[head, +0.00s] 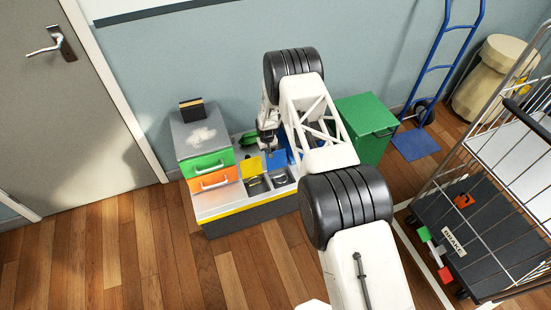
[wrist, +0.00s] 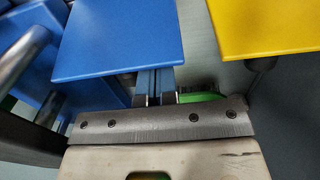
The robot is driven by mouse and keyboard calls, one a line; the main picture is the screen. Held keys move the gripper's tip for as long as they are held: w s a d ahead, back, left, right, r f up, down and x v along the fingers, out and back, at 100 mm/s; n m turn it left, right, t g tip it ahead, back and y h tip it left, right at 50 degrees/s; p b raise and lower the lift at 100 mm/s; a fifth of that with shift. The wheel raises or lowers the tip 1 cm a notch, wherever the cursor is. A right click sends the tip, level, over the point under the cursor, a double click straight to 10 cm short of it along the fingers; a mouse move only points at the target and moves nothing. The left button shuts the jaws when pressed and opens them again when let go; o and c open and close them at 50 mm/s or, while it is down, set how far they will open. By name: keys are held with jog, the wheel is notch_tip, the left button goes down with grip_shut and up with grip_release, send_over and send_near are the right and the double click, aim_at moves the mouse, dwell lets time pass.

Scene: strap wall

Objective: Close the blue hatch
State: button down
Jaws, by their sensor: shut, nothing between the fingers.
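The blue hatch (head: 278,160) stands raised behind a compartment (head: 281,178) in the grey counter, whose opening is uncovered. In the wrist view the blue hatch (wrist: 120,40) is a large flat panel at upper left. My gripper (head: 268,148) is at the hatch's upper edge in the head view, and I cannot tell whether it touches. In the wrist view my gripper (wrist: 155,82) shows two narrow fingers side by side, shut and empty. They run up to the lower edge of the blue panel, which hides their tips.
A raised yellow hatch (head: 251,167) stands just left of the blue one and also shows in the wrist view (wrist: 270,28). Green (head: 207,163) and orange (head: 214,181) drawers are at the counter's left. A green bin (head: 366,125) stands right. Wooden floor in front is clear.

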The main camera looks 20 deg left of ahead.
jog(key=shift+s+d+f, duration=0.2)
jog(key=shift+s+d, duration=0.7)
jog(key=shift+s+d+f, duration=0.15)
jog(key=shift+s+d, duration=0.7)
jog(key=shift+s+d+f, duration=0.2)
jog(key=shift+s+d, duration=0.7)
jog(key=shift+r, duration=0.5)
notch_tip(320, 180, up, 7)
jog(key=shift+w+r, duration=0.1)
dwell(1.0)
